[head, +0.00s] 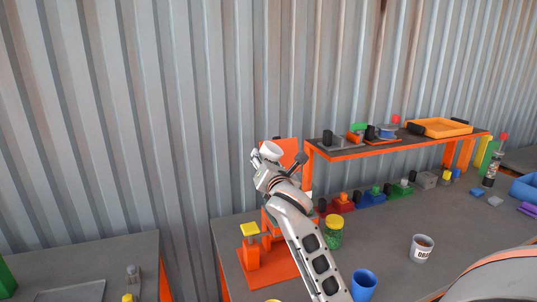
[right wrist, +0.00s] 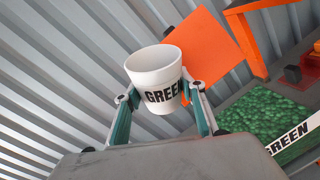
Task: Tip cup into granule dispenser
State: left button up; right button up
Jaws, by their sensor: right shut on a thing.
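My right gripper (head: 268,164) is raised above the bench, shut on a white cup (head: 271,150). In the right wrist view the cup (right wrist: 155,80) sits between the fingers of the gripper (right wrist: 160,112) and carries the word GREEN. Its mouth looks pale inside and I see no granules there. The orange dispenser has an upright panel (head: 290,148) just behind the cup; the panel (right wrist: 205,45) also shows in the right wrist view. My arm hides much of the dispenser. Its orange base (head: 283,266) rests on the bench. My left gripper is not in view.
A blue cup (head: 363,284) and a white labelled cup (head: 421,248) stand nearer. An orange-framed shelf (head: 395,143) spans the back right. A corrugated wall is behind.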

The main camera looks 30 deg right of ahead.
jog(key=n, duration=0.1)
jog(key=r+n+g, duration=0.1)
jog(key=n, duration=0.1)
jog(key=r+n+g, duration=0.1)
jog(key=n, duration=0.1)
jog(key=shift+w+a+r, duration=0.1)
jog(key=shift+w+a, duration=0.15)
jog(key=shift+w, duration=0.05)
dwell(0.5)
